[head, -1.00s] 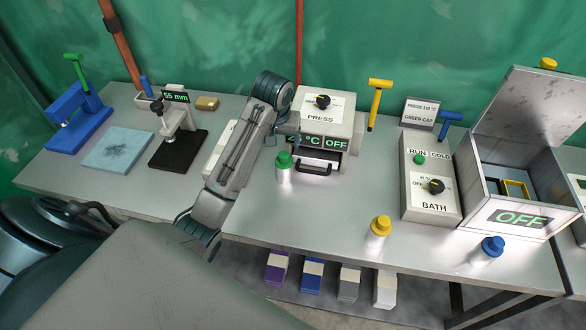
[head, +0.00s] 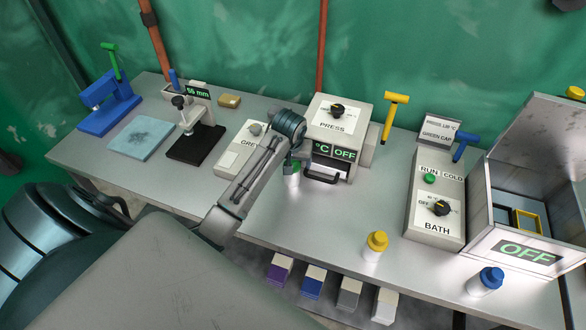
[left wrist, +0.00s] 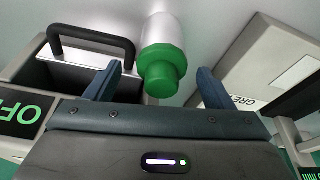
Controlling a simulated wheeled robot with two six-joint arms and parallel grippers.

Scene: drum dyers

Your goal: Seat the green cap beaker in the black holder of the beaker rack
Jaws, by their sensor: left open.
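The green cap beaker, a white bottle-like body with a green cap, stands on the bench in front of the press. In the head view its body (head: 292,179) shows below my left gripper (head: 297,158), which partly hides the cap. In the left wrist view the green cap (left wrist: 163,68) lies between and just beyond the two open fingers of my left gripper (left wrist: 160,85), with a gap on each side. The fingers hold nothing. I cannot make out a beaker rack with a black holder. My right gripper is not in view.
The press (head: 334,130) with its black handle (head: 322,178) is close beside the beaker. A grey control box (head: 240,148) is left of my arm. The yellow cap beaker (head: 375,246), blue cap beaker (head: 486,281) and bath box (head: 437,212) stand to the right. The bench front is mostly clear.

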